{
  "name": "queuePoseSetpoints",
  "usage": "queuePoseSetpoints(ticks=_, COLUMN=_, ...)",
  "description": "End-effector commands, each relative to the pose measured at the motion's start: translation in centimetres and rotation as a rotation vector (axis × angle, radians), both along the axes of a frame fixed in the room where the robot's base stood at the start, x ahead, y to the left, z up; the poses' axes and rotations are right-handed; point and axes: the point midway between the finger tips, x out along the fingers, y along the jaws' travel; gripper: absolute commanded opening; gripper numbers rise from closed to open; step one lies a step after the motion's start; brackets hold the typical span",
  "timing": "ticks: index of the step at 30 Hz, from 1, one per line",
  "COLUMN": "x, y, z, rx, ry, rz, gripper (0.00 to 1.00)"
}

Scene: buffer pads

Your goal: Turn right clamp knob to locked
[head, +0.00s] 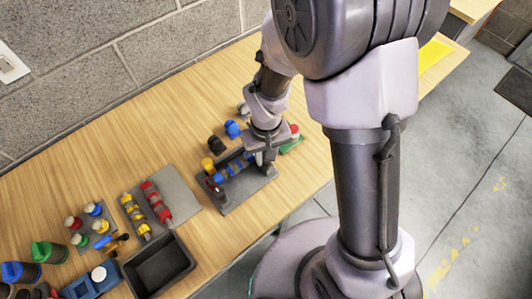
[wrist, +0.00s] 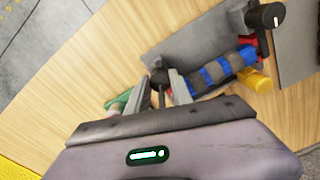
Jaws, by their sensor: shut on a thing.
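The clamp fixture stands on a grey base plate (head: 250,192) near the table's front edge and holds a blue-and-grey banded roller (wrist: 222,67). My gripper (head: 262,159) is over the fixture's right end. In the wrist view its fingers (wrist: 161,92) are shut on the dark right clamp knob (wrist: 158,76), which is mostly hidden between them. The knob's marking cannot be read. The left clamp knob (wrist: 266,16) is black with a white mark, at the far end of the fixture beside a red part.
A second grey plate (head: 181,190) with red and yellow banded rollers lies left, behind a black bin (head: 158,266). Small blue and black pieces (head: 232,130) stand behind the fixture. A green piece (head: 292,144) is close to my gripper's right. Bare table lies at the back left.

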Motion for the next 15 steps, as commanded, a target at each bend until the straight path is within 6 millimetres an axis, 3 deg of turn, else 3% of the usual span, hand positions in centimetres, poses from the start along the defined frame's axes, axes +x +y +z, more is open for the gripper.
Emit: queuePoseSetpoints(ticks=15, x=0.07, y=0.03, z=0.11, rx=0.001, ry=-0.002, rz=0.394, gripper=0.0)
